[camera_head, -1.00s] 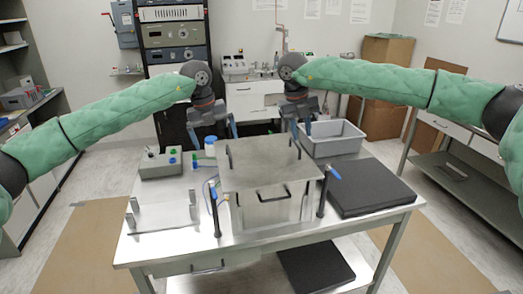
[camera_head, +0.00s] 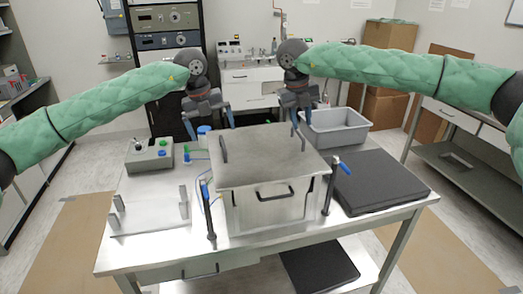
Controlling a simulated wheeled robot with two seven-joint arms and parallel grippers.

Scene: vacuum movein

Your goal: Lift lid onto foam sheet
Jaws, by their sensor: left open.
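The lid (camera_head: 262,163) is a flat grey metal plate lying level on top of the metal box (camera_head: 262,209). It has a dark upright handle on its left (camera_head: 223,148) and another on its right (camera_head: 298,137). The black foam sheet (camera_head: 380,182) lies flat on the table, right of the box. My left gripper (camera_head: 210,125) is open and empty, with its blue fingers spread above and behind the left handle. My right gripper (camera_head: 299,118) is at the right handle, its fingers overlapping the handle's top in the picture. Its grip and contact are unclear.
A grey bin (camera_head: 338,128) stands behind the foam sheet. A control box (camera_head: 149,155) and a metal bracket (camera_head: 148,212) are at the left. Clamp posts with blue tips (camera_head: 333,188) flank the box. Another black sheet (camera_head: 319,264) lies on the lower shelf.

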